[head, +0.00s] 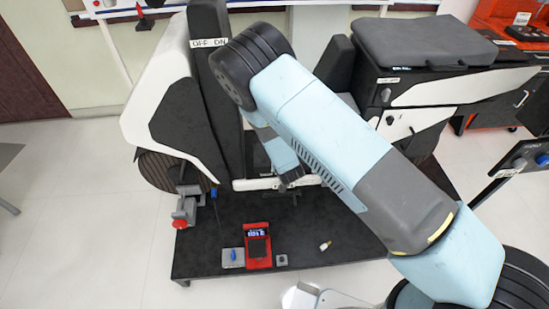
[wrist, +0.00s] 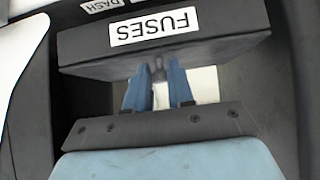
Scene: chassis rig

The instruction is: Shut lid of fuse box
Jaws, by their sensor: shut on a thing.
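The fuse box lid (wrist: 215,35) is a dark panel with a white FUSES label, upside down in the wrist view. It fills the upper middle of that view. My gripper (wrist: 159,72) has blue fingers, which reach up to the lid's near edge. They are shut on a small dark tab (wrist: 158,66) at the middle of that edge. A pale surface shows below the edge, between and beside the fingers. I cannot tell how far open the lid is. In the head view my arm covers most of the fuse box area and the fingers are not clear.
The chassis rig has a dark base platform (head: 210,262) with a red device (head: 257,246) and small blocks on it. A dark column with an OFF/ON label (head: 208,42) stands left of my arm. A black-and-white unit (head: 440,85) stands at right. Floor at left is clear.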

